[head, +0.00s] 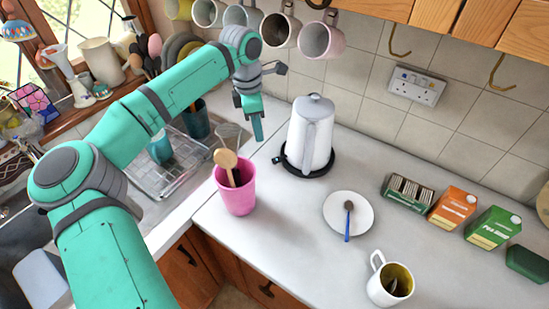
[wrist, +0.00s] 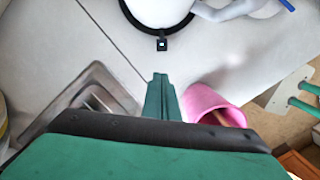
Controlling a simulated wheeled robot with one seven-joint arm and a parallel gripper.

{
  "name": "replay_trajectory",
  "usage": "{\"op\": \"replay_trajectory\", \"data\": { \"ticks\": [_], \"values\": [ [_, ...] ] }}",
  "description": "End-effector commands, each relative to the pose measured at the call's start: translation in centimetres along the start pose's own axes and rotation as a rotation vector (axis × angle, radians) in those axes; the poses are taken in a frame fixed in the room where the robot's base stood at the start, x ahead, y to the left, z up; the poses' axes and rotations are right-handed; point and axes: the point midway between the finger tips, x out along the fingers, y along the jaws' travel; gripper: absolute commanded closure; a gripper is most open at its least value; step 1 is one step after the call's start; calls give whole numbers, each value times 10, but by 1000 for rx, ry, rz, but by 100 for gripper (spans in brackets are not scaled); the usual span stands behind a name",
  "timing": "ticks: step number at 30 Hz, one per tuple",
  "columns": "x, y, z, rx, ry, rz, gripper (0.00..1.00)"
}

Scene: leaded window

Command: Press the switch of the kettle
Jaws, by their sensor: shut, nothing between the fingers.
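The white kettle (head: 298,140) stands upright on its round black base (head: 318,172) on the counter. The switch (head: 277,160) is a small black tab sticking out of the base on its left side. In the wrist view the switch (wrist: 161,44) shows at the top middle, with part of the kettle (wrist: 158,10) cut off above it. My gripper (head: 258,138) is shut and empty, pointing down, left of the kettle and apart from the switch. In the wrist view my gripper's fingertips (wrist: 160,76) lie just below the switch in the picture.
A pink cup (head: 236,193) with a wooden spoon stands close in front of my gripper. A dish rack (head: 180,175) is to the left. A white plate (head: 362,218) with a spoon and a mug (head: 377,287) are to the right. Several mugs hang above.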

Motion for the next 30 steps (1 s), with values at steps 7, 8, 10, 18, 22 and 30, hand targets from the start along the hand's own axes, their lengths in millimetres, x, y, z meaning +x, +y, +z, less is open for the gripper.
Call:
{"op": "replay_trajectory", "data": {
  "ticks": [7, 8, 10, 18, 22, 30],
  "values": [
    [-18, 0, 0, 0, 0, 0, 100],
    [-18, 0, 0, 0, 0, 0, 100],
    [-18, 0, 0, 0, 0, -1, 100],
    [-18, 0, 0, 0, 0, 0, 100],
    [-18, 0, 0, 0, 0, 0, 100],
    [-2, -14, 31, 23, -114, -26, 100]
  ]
}}
